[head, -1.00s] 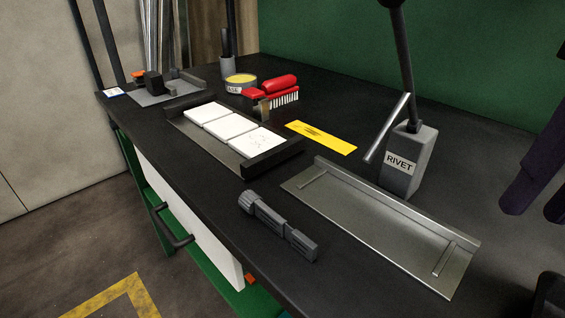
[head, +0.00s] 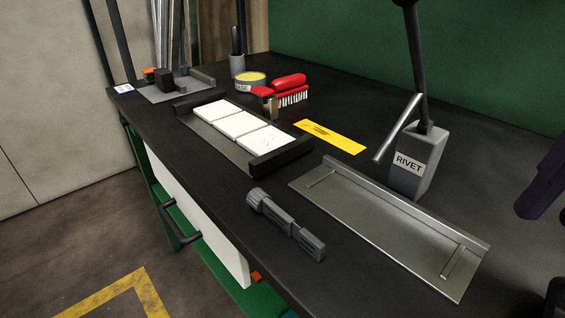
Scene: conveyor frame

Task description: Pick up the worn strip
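A flat yellow strip (head: 331,136) with dark scuff-like marks lies on the black bench top, between the red brush and the RIVET block. It looks like the worn strip, though no label confirms this. Nothing touches it. A tray (head: 221,141) to its left holds white plates in a row; the nearest plate (head: 264,139) has fine dark marks.
A steel plate (head: 385,232) with a raised back edge lies at the front right. The grey RIVET block (head: 417,160) with a lever stands behind it. A grey cylindrical tool (head: 287,224), a red brush (head: 289,89) and a yellow-topped tin (head: 250,81) are also on the bench. Dark shapes cut the right edge.

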